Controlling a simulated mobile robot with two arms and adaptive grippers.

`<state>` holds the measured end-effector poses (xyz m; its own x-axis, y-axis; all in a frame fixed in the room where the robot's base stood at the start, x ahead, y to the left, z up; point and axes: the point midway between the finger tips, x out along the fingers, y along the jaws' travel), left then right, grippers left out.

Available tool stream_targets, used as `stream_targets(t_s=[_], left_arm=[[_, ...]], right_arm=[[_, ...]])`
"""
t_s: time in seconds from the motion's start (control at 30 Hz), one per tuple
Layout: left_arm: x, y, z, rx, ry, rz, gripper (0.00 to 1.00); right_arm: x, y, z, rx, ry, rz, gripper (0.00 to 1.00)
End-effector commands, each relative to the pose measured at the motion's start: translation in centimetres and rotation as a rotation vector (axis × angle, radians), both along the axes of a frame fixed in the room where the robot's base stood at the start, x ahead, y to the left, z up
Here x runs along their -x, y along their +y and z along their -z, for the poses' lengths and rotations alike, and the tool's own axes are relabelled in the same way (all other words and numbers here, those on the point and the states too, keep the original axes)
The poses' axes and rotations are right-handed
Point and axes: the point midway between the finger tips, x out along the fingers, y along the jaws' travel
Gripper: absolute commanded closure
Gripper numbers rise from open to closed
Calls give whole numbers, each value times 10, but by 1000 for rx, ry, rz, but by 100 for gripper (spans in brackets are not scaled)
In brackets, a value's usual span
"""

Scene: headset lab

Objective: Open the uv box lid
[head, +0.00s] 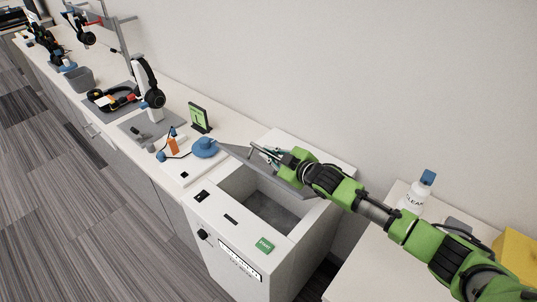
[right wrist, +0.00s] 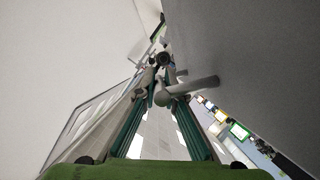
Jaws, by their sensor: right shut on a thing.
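The white UV box (head: 262,260) stands at lower centre in the head view, its grey inner well showing. Its grey lid (head: 237,154) is raised along the far side of the opening, tilted up. My right gripper (head: 268,154) is at the lid's upper part, shut on the lid handle. In the right wrist view the fingers of my right gripper (right wrist: 166,88) close around the grey bar of the handle (right wrist: 196,86), and a large grey surface fills the right side. My left gripper is not in view.
A blue round stand (head: 205,148) and a small green-screened display (head: 199,117) stand on the counter left of the box. Headsets line the counter farther back. A white cleaner bottle (head: 413,196) and a yellow object (head: 518,252) are on the right. The wall is close behind.

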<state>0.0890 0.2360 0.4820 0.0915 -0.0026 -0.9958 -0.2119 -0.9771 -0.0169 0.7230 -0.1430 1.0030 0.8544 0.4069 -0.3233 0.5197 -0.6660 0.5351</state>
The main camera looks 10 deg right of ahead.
Motion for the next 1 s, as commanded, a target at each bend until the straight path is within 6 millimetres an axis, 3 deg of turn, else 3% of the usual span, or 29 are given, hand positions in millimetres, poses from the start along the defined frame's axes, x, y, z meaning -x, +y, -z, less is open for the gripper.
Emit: stream_targets(t_s=[0.03,0.1,0.13,0.57,0.77,1.0], left_arm=[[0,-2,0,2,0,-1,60],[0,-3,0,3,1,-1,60],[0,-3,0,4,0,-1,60],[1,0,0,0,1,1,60],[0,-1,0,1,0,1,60],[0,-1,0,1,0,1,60]], right_arm=[[0,-1,0,1,0,1,100],[0,-1,0,1,0,1,75],[0,-1,0,1,0,1,74],[4,-3,-1,1,1,1,74],[25,-13,-8,1,2,0,74],[63,-31,-22,1,2,0,74]])
